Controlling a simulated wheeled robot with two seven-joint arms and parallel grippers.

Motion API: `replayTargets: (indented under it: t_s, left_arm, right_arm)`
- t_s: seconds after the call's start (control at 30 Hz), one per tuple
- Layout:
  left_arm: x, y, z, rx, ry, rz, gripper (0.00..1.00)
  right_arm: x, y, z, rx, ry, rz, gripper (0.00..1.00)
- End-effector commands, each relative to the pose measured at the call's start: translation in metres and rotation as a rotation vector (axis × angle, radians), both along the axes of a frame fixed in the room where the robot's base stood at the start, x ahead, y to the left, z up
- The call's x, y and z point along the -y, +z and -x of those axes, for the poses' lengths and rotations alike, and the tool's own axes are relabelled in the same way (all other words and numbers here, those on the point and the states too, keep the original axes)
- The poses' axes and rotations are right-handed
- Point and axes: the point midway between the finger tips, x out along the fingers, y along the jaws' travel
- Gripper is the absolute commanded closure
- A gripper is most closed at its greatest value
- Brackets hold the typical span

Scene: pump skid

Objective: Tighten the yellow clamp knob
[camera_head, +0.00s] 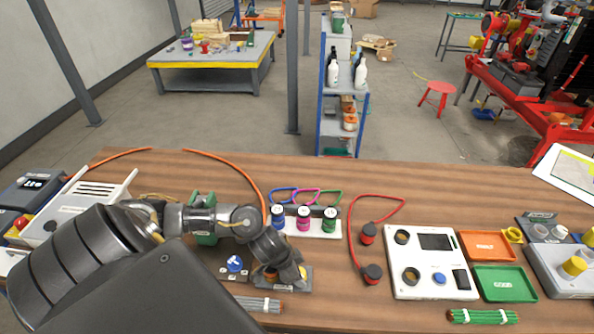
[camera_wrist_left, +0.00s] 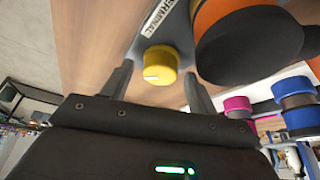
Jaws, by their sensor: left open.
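The yellow clamp knob (camera_wrist_left: 160,65) shows in the left wrist view as a round ribbed cap with a white line on its face. It sits on a grey plate with a printed label. My left gripper (camera_wrist_left: 158,72) is open, with one finger on each side of the knob; I cannot tell whether either finger touches it. In the head view my left gripper (camera_head: 298,280) is low over a small grey plate near the table's front, and the arm mostly hides the knob there. My right gripper is not in view.
A large black and orange cylinder (camera_wrist_left: 250,45) stands close beside the knob. Coloured bottles (camera_head: 303,218) stand in a white rack behind the gripper. A bundle of grey rods (camera_head: 258,304) lies in front. A white panel (camera_head: 430,262) and trays (camera_head: 505,284) are to the right.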

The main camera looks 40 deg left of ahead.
Motion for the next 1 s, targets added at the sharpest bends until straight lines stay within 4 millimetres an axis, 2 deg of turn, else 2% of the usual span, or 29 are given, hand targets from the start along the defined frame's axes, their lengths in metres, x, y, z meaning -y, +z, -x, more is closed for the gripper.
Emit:
replayTargets:
  t_s: [0.3, 0.67, 1.0]
  left_arm:
    - [0.0009, -0.0028, -0.0012, 0.0, -0.001, 0.0, 0.41]
    - [0.0008, -0.0027, -0.0012, 0.0, -0.001, 0.0, 0.85]
    - [0.0002, -0.0015, -0.0016, 0.0, -0.063, 0.0, 0.85]
  right_arm:
    - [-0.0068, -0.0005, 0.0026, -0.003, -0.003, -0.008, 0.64]
    - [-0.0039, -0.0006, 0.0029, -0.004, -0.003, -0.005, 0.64]
    - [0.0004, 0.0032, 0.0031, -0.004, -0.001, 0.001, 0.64]
